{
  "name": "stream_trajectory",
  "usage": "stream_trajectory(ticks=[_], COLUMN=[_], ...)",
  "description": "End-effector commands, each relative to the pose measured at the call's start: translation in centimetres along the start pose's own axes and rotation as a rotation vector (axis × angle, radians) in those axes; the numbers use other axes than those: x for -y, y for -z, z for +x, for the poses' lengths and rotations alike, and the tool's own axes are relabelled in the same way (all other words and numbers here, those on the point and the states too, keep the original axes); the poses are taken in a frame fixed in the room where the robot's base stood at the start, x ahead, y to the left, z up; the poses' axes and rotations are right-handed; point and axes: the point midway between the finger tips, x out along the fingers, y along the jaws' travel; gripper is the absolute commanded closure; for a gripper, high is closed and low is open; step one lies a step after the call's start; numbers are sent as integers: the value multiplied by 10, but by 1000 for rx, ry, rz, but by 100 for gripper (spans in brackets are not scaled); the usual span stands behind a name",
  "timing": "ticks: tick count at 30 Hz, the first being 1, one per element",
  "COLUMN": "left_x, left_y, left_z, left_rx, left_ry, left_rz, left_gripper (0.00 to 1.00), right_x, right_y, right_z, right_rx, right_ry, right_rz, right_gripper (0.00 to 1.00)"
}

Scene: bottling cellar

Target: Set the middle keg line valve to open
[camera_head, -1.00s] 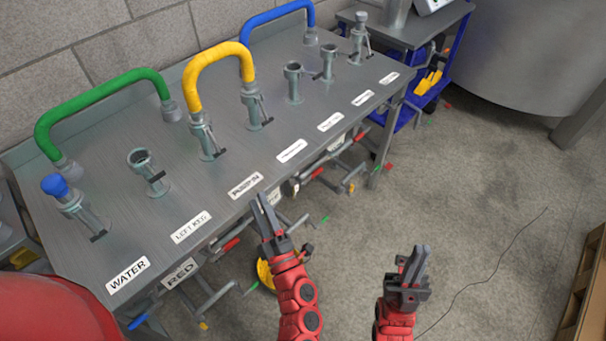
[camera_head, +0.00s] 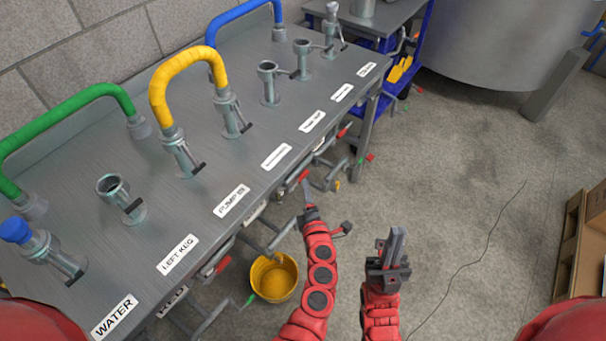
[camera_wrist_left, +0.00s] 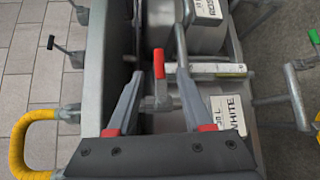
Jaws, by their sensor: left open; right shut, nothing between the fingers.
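My left gripper (camera_head: 304,186) reaches under the front edge of the steel table. In the left wrist view its two fingers (camera_wrist_left: 158,82) are apart, with a valve body (camera_wrist_left: 156,100) and its red handle (camera_wrist_left: 158,64) between them. I cannot tell whether a finger touches it, nor which line the valve belongs to. In the head view the valve at the left gripper is mostly hidden by the hand and table edge. Another red valve handle (camera_head: 223,265) shows under the table further left. My right gripper (camera_head: 391,250) is shut and empty above the floor.
The steel table (camera_head: 200,225) carries several pipe stubs, green (camera_head: 70,115), yellow (camera_head: 172,75) and blue (camera_head: 236,12) hoses, and labels. A yellow bucket (camera_head: 275,277) stands below. In the wrist view a box labelled WHITE (camera_wrist_left: 226,116) lies beyond.

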Motion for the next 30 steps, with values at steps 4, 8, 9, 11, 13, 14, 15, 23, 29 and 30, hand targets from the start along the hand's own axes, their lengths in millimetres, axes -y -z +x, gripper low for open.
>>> stream_trajectory(ticks=[4,8,9,11,13,14,15,23,29,30], left_x=[-1,0,0,0,0,0,0,0,0,0], left_y=[-1,0,0,0,1,1,1,1,1,1], left_z=[34,54,59,64,69,70,72,73,73,73], left_rx=[1,0,1,0,-1,-1,-1,-2,-2,-2], left_ry=[-3,-2,-2,-1,-1,-1,-1,0,0,0], left_rz=[3,2,3,2,2,2,1,0,1,1], left_gripper=[49,49,49,49,49,49,49,49,80,87], right_x=[0,0,0,0,0,0,0,0,0,0], right_y=[0,0,-1,-1,-1,-1,-1,-1,-1,-1], right_z=[-1,-3,-4,-4,-5,-5,-5,-5,-5,-5], right_rx=[0,0,0,0,0,0,0,0,0,0], right_ry=[0,0,0,0,0,0,0,0,0,0], right_rz=[0,0,0,0,0,0,0,0,0,0], right_gripper=[100,100,100,100,100,100,100,100,100,100])
